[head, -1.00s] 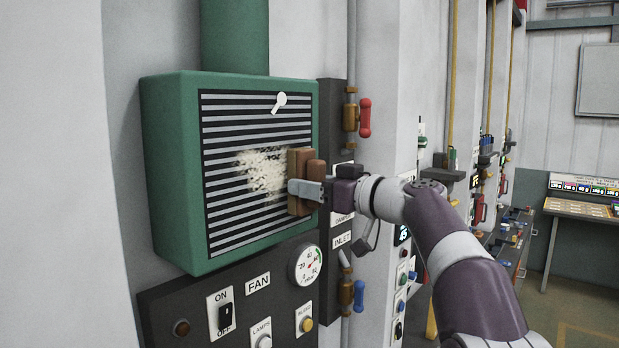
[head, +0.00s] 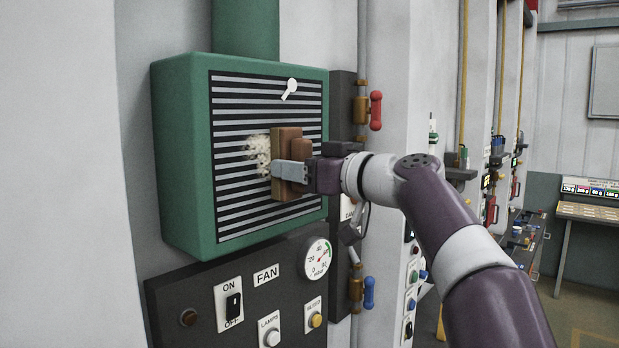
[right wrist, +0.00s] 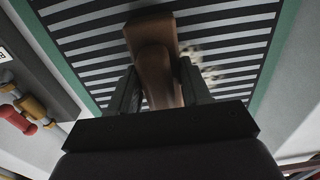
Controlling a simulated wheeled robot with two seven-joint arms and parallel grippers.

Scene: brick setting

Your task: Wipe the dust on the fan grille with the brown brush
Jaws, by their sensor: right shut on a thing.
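The brown brush (head: 284,150) is held by my right gripper (head: 294,173) in front of the fan grille (head: 240,105), and seems to touch it. The grille is dark with light slats, set in a green box. A patch of pale dust (head: 257,152) shows just left of the brush; part of it may be hidden behind the brush. In the right wrist view the brush (right wrist: 152,65) stands between my fingers against the slats, with dust (right wrist: 208,74) to its right. My left gripper is not in view.
Below is a dark panel with a FAN label (head: 266,275), an ON/OFF switch (head: 234,305) and a gauge (head: 317,260). Red (head: 376,110) and blue (head: 369,292) valve handles stand right of the box.

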